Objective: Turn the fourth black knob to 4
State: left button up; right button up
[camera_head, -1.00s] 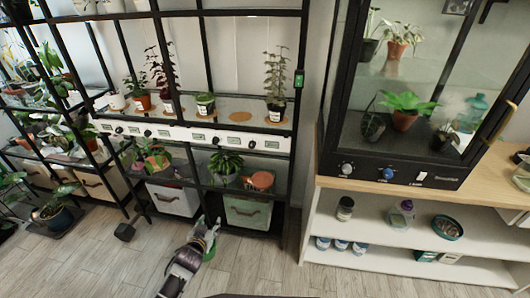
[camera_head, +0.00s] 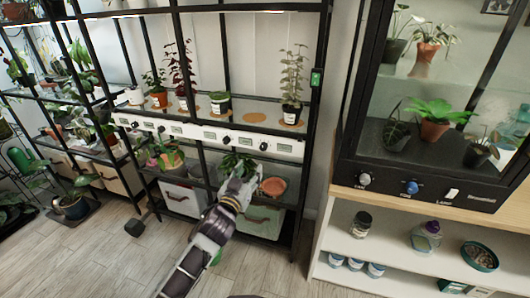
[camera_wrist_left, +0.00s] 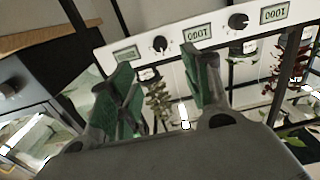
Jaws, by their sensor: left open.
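A white panel strip (camera_head: 305,151) runs along the front of the black shelf rack and carries several black knobs and small displays. The rightmost black knob (camera_head: 263,146) has a display on its right. Another black knob (camera_head: 226,140) sits to its left. In the wrist view, where the panel appears upside down, the rightmost knob (camera_wrist_left: 160,44) is beyond the fingertips and a second knob (camera_wrist_left: 238,20) is at upper right. My left gripper (camera_head: 243,168) is open and empty, just below the panel and apart from the knobs. My right gripper is out of view.
Potted plants stand on the shelf above the panel. Below it are a leafy plant, a terracotta bowl (camera_head: 273,187) and a grey bin (camera_head: 262,221) near my gripper. A black cabinet with its own knobs (camera_head: 364,179) stands at right.

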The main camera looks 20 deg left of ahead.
pick_arm(q)
jog(key=shift+w, duration=0.25)
send_near(263, 149)
jog(key=w+b, duration=0.1)
jog(key=w, duration=0.4)
jog(key=shift+w+b, duration=0.4)
jog(key=shift+w, duration=1.45)
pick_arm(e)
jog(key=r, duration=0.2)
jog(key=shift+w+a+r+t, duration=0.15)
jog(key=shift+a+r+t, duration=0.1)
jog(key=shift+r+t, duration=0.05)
pick_arm(q)
jog(key=shift+c, duration=0.5)
